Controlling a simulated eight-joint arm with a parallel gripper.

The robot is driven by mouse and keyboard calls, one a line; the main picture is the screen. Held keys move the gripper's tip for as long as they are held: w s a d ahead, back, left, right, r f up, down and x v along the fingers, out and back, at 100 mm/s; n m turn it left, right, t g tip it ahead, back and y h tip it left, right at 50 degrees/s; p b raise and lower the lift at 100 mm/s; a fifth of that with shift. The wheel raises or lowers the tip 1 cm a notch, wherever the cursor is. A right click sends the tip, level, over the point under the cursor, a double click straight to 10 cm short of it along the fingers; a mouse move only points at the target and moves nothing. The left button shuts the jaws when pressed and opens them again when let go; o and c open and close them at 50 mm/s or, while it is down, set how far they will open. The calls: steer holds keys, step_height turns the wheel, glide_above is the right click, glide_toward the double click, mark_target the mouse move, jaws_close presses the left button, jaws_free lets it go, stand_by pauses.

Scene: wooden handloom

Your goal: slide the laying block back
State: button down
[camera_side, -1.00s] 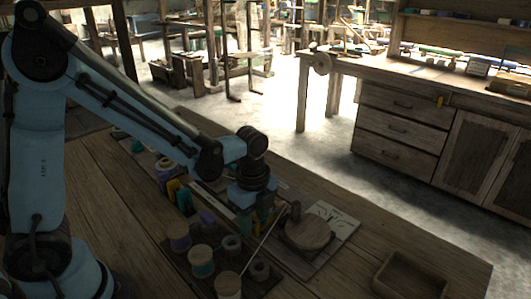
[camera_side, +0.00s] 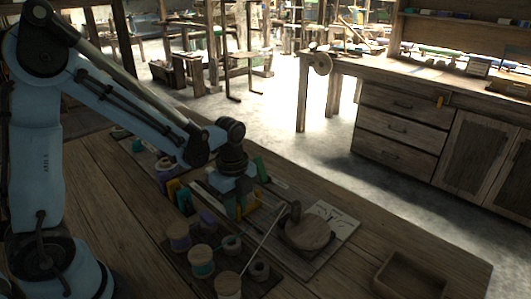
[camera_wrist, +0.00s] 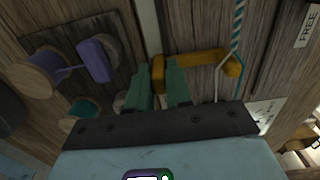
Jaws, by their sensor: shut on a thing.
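The laying block appears to be a yellow-orange bar (camera_wrist: 205,58) with a rounded end, seen in the wrist view. My gripper (camera_wrist: 168,72) has two green fingers closed on the left end of this bar. A teal-and-white twisted cord (camera_wrist: 238,30) runs up from the bar's rounded right end. In the side view my gripper (camera_side: 238,210) is low over the table among small yellow and green pieces, left of a round wooden disc. The exact contact is too small and dark to tell there.
The round wooden disc (camera_side: 306,233) with an upright peg sits on a pale board (camera_side: 340,222). Several thread spools (camera_side: 201,260) stand at the front left of my gripper. An empty wooden tray (camera_side: 408,278) lies front right. Bare tabletop is between disc and tray.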

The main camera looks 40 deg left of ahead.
steer(key=shift+a, duration=0.65)
steer(key=c, duration=1.1)
jaws_free()
steer(key=shift+r, duration=0.15)
step_height(320, 180, up, 12)
steer(key=shift+f, duration=0.1)
steer(key=s+n+t, duration=0.2)
steer(key=n, duration=0.4)
steer(key=s+d+n+t, duration=0.1)
steer(key=s+n+t, duration=0.1)
steer(key=n, duration=0.4)
steer(key=s+d+n+t, duration=0.1)
steer(key=n+t, duration=0.2)
steer(key=n, duration=0.3)
steer(key=shift+s+f, duration=0.35)
steer(key=shift+s, duration=0.05)
